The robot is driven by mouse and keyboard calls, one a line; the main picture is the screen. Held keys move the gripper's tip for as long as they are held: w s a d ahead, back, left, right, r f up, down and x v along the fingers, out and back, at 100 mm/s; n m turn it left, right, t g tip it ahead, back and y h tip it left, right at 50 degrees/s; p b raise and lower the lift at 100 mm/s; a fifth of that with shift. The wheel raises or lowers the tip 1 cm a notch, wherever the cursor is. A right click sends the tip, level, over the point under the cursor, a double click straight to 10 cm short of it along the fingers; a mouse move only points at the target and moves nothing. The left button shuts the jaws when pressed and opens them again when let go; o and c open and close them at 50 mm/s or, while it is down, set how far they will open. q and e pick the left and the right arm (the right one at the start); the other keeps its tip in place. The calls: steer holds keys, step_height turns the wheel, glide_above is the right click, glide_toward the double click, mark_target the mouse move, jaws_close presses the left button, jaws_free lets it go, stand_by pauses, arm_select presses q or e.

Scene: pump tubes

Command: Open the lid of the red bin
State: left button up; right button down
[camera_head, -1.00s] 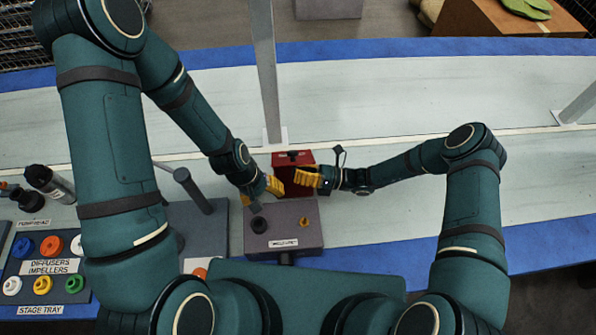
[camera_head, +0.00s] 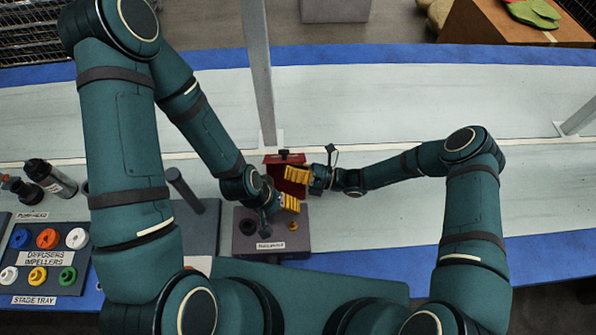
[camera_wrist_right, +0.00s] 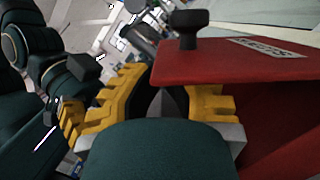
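The red bin (camera_head: 298,190) stands at the middle of the bench, partly hidden by my grippers. Its lid (camera_head: 270,159), with a black knob (camera_head: 284,154), appears raised and tilted at the far side. The right wrist view shows the red lid (camera_wrist_right: 235,66) close up, with its knob (camera_wrist_right: 193,30) and a pale label. My right gripper (camera_head: 297,174) is at the bin's right, in front of the lid; its yellow fingers stand apart in the wrist view, with no object seen between them. My left gripper (camera_head: 290,203) is at the bin's near side; its finger gap is unclear.
A dark labelled block (camera_head: 295,243) stands just in front of the bin. A grey post (camera_head: 262,90) rises behind it.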

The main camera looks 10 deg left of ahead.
steer(key=w+r+m, duration=0.1)
steer(key=m, duration=0.1)
steer(key=w+r+m, duration=0.1)
steer(key=w+m, duration=0.1)
steer(key=w+a+r+m+t+h, duration=0.1)
steer(key=w+r+m, duration=0.1)
steer(key=shift+a+r+p, duration=0.1)
steer(key=shift+p, duration=0.3)
steer(key=shift+w+a+r+m, duration=0.1)
steer(key=shift+w+r+m, duration=0.1)
steer(key=shift+w+m, duration=0.35)
steer(key=shift+w+a+r+b, duration=0.15)
steer(key=shift+w+r+b, duration=0.1)
steer(key=shift+w+b, duration=0.35)
